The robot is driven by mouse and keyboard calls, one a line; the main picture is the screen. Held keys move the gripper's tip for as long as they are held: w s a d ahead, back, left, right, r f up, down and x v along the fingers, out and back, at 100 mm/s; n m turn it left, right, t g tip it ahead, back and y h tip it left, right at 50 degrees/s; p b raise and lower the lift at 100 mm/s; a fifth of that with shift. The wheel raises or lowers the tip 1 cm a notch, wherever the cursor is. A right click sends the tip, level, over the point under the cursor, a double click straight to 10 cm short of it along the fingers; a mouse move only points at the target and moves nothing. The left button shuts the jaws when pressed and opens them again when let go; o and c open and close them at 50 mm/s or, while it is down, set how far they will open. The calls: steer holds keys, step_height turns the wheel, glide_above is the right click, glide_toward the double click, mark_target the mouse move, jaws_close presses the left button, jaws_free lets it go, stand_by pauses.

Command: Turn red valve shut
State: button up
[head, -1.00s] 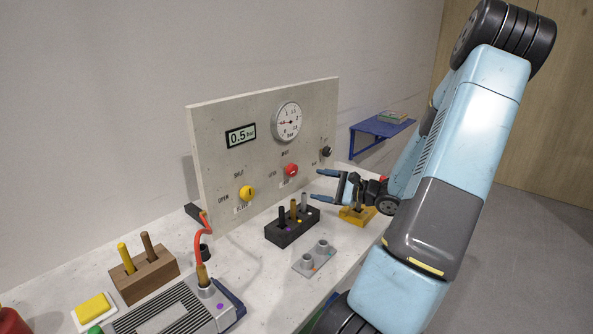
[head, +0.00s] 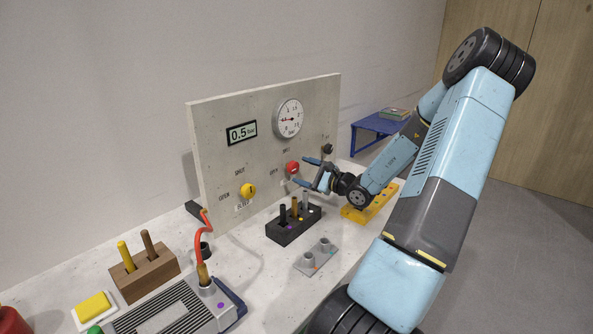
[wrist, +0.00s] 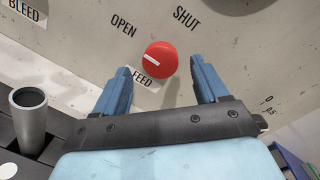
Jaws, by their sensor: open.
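The red valve (head: 293,167) is a round knob on the upright grey panel, labelled FEED. In the wrist view the red valve (wrist: 160,57) has a white mark slanting up to the left, roughly on the OPEN side; the SHUT label is up to its right. My gripper (head: 300,170) is open and points at the panel close to the knob. In the wrist view my gripper (wrist: 161,67) has one blue finger on each side below the knob, with nothing between them. I cannot tell whether the fingertips overlap the knob in depth.
A yellow BLEED knob (head: 248,190) is left on the panel. A digital display (head: 241,133) reads 0.5 bar beside a round gauge (head: 289,118). A dark block with pegs (head: 288,232) stands below my gripper. A yellow block (head: 357,214) lies under my forearm. A small black knob (head: 327,149) is right.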

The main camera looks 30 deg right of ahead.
mark_target(296, 169)
steer(key=shift+x, duration=1.7)
steer(key=shift+c, duration=0.2)
steer(key=c, duration=1)
